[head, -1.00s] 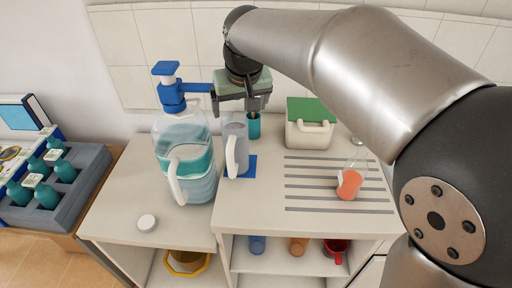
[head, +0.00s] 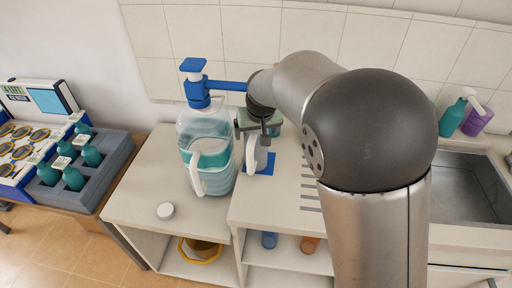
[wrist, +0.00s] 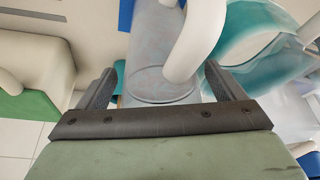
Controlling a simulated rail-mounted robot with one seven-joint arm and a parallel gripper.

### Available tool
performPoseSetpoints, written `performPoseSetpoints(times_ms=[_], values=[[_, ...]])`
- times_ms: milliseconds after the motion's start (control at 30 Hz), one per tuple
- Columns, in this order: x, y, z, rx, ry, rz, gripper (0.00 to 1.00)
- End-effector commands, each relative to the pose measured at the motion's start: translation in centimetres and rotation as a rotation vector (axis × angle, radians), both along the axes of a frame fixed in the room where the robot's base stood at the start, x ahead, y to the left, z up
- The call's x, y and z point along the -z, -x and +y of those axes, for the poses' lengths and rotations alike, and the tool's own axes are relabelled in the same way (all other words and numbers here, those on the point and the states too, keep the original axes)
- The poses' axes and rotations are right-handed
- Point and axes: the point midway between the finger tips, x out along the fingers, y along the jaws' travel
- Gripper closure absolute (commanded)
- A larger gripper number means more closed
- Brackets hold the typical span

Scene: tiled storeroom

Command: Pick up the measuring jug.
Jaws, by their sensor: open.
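The measuring jug (head: 261,158), a clear grey vessel with a white handle, stands upright on a blue mat (head: 271,168) on the counter. In the wrist view the jug (wrist: 152,55) and its handle (wrist: 196,42) lie between the fingers of my gripper (wrist: 160,84). My gripper (head: 262,134) is open at the top of the jug in the head view and hides part of it. I cannot tell whether a finger touches the jug.
A large water bottle (head: 215,150) with a blue pump (head: 197,88) stands close on the left, its spout reaching towards my arm. A sink (head: 465,188) is at the right. The front left counter is mostly clear.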

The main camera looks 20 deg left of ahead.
Motion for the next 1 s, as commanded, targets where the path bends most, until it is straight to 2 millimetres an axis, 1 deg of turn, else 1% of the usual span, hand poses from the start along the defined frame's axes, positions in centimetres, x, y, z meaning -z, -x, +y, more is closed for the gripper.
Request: performPoseSetpoints(times_ms=[233, 267, 300, 367, 400, 467, 500, 567, 1000], values=[[0.21, -0.09, 0.02, 0.001, 0.0, 0.0, 0.11], [0.2, -0.08, 0.02, 0.001, 0.0, 0.0, 0.16], [0.2, -0.08, 0.02, 0.001, 0.0, 0.0, 0.27], [0.19, -0.08, 0.02, 0.001, 0.0, 0.0, 0.44], [0.19, -0.08, 0.02, 0.001, 0.0, 0.0, 0.55], [0.18, -0.08, 0.02, 0.001, -0.001, -0.001, 0.72], [0.18, -0.08, 0.02, 0.001, 0.0, 0.0, 0.83], [0.17, -0.08, 0.02, 0.001, -0.001, -0.001, 1.0], [-0.15, -0.24, -0.09, 0.003, -0.003, -0.004, 1.0]])
